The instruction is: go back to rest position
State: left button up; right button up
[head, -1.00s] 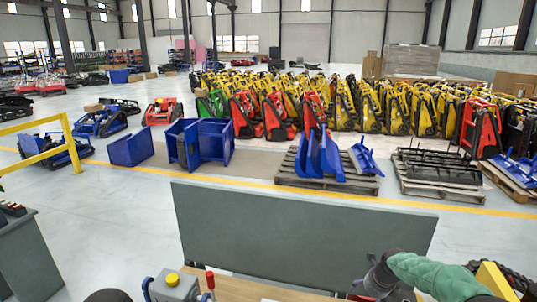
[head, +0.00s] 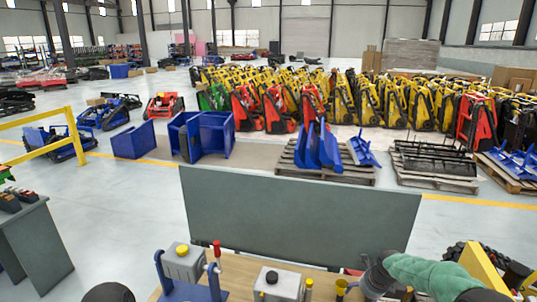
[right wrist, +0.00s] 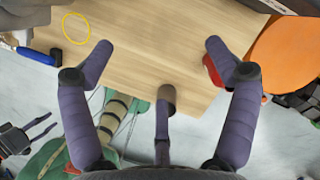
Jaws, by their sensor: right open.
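My right gripper (head: 376,278) is at the lower right of the head view, at the end of a green-sleeved arm, over the wooden worktop (head: 243,282). In the right wrist view its dark purple fingers (right wrist: 150,62) are spread apart with nothing between them. The wooden worktop (right wrist: 140,50) shows below and beyond them. My left gripper does not show. A dark rounded shape at the bottom left of the head view cannot be made out.
On the worktop stand grey boxes, one with a yellow button (head: 183,263), another with a black knob (head: 277,285). A grey-green panel (head: 300,215) rises behind. A blue-handled tool (right wrist: 38,55) and orange disc (right wrist: 285,55) show in the wrist view.

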jog(key=s+a+f+n+g+y, duration=0.1)
jog(key=s+a+f+n, duration=0.5)
jog(key=f, duration=0.2)
jog(key=s+a+f+n+y, duration=0.1)
jog(key=s+a+f+n, duration=0.4)
jog(key=s+f, duration=0.25)
jog(key=s+a+f+n+g, duration=0.1)
jog(key=s+a+f+n, duration=0.15)
jog(key=s+n, duration=0.35)
jog(key=s+a+f+n, duration=0.2)
jog(key=s+a+n, duration=0.15)
jog(key=s, duration=0.55)
jog(key=s+a+f+n+g, duration=0.1)
jog(key=s+a+f+n, duration=0.2)
jog(key=s, duration=0.4)
pick_arm(q)
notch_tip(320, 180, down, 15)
jog(key=b, duration=1.5)
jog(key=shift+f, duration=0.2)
pick_arm(e)
notch_tip(320, 180, down, 13)
jog(key=w+a+n, duration=0.2)
jog(key=shift+y, duration=0.4)
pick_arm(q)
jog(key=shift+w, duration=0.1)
pick_arm(e)
jog(key=shift+n, duration=0.25)
